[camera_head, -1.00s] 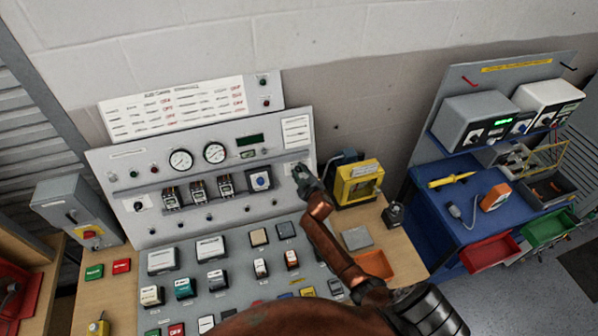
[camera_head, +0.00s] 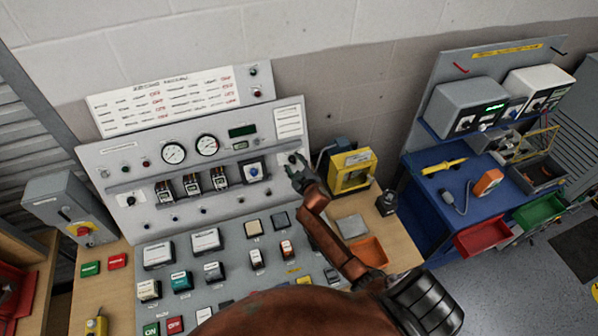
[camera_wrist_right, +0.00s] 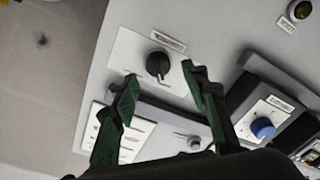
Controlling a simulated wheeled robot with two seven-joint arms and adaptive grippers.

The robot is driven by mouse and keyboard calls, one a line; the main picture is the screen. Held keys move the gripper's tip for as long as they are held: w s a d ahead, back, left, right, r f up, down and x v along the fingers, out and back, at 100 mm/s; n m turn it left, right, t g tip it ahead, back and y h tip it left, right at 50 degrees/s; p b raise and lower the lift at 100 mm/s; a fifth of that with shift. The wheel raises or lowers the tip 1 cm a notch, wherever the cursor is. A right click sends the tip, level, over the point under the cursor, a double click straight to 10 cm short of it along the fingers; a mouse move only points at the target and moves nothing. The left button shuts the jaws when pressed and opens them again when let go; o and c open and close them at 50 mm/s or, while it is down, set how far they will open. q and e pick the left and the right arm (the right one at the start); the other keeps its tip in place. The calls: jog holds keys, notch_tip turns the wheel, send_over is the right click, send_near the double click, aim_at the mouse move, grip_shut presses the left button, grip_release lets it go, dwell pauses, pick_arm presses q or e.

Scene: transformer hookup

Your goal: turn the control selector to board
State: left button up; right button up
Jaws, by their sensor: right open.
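The likely control selector is a black knob (camera_wrist_right: 158,64) on a white plate with a small label, in the right wrist view; the label's text is too blurred to read. In the head view this selector's plate (camera_head: 288,157) is at the upper right of the grey panel, partly hidden by my gripper. My right gripper (camera_wrist_right: 160,84) is open, its green fingers on either side of the knob in the picture; I cannot tell whether they touch it. It also shows in front of the panel in the head view (camera_head: 295,166). My left gripper is not in view.
A blue knob (camera_wrist_right: 262,128) sits on a dark module beside the selector. The grey panel (camera_head: 130,222) carries dials and meters. A yellow box (camera_head: 352,171) and an orange tray (camera_head: 368,252) stand to its right. A blue bench (camera_head: 425,195) is farther right.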

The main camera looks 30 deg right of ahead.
jog(key=v, duration=1)
jog(key=shift+f, duration=0.1)
